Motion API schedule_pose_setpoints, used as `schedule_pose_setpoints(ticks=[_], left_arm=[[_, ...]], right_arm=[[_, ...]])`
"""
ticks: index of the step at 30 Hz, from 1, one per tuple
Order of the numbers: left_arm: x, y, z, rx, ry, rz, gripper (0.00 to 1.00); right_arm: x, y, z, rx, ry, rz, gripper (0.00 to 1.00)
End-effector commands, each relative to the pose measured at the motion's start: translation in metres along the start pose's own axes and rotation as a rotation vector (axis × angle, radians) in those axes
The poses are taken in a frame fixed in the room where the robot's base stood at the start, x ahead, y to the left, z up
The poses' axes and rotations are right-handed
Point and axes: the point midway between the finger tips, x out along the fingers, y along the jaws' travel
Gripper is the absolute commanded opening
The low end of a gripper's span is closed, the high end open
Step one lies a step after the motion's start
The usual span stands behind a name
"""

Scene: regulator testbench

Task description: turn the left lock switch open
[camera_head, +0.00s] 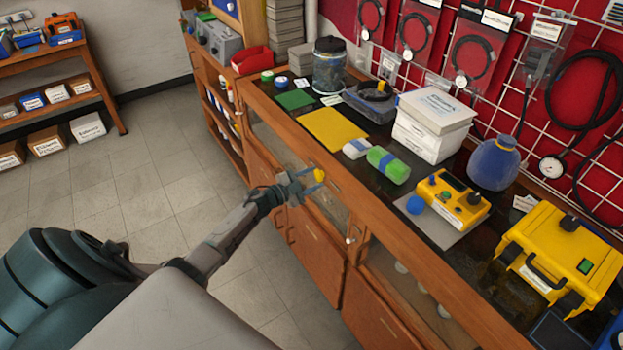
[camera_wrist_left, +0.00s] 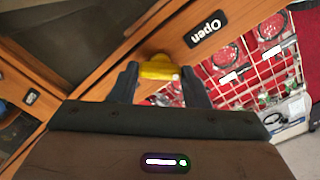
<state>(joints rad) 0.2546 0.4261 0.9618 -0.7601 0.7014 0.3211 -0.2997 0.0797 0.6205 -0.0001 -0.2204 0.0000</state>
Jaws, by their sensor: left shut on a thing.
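The left lock switch is a small yellow knob (camera_head: 319,175) on the wooden front of the cabinet. It also shows as a yellow piece between my fingers in the left wrist view (camera_wrist_left: 158,68). My left gripper (camera_head: 308,182) is at the cabinet front, shut on the yellow switch, with one dark finger on each side of it. A black label reading "Open" (camera_wrist_left: 206,29) is on the wood just beyond the switch. The fingers hide part of the switch. My right gripper is not in view.
The counter (camera_head: 432,240) above holds a yellow sheet (camera_head: 334,130), a green-and-white bundle (camera_head: 388,165), white boxes (camera_head: 433,125), a yellow device (camera_head: 453,200) and a yellow case (camera_head: 560,258). Glass doors (camera_head: 400,285) line the cabinet front. The tiled floor (camera_head: 140,190) to the left is clear.

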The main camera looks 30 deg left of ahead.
Motion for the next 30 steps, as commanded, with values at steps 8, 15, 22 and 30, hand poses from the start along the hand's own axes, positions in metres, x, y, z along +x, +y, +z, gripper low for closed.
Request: schedule_pose_setpoints(ticks=[8, 15, 22, 30], left_arm=[[-0.001, 0.001, 0.001, -0.002, -0.002, 0.000, 0.54], [0.000, 0.000, 0.000, -0.001, -0.001, 0.000, 0.64], [-0.009, 0.001, 0.002, 0.001, -0.003, 0.001, 0.64], [-0.055, 0.003, 0.003, 0.003, -0.003, 0.004, 0.64]], right_arm=[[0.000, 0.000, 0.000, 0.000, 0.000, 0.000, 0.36], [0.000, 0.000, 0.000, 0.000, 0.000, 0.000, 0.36], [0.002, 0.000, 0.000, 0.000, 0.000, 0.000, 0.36], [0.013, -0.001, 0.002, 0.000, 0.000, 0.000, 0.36]])
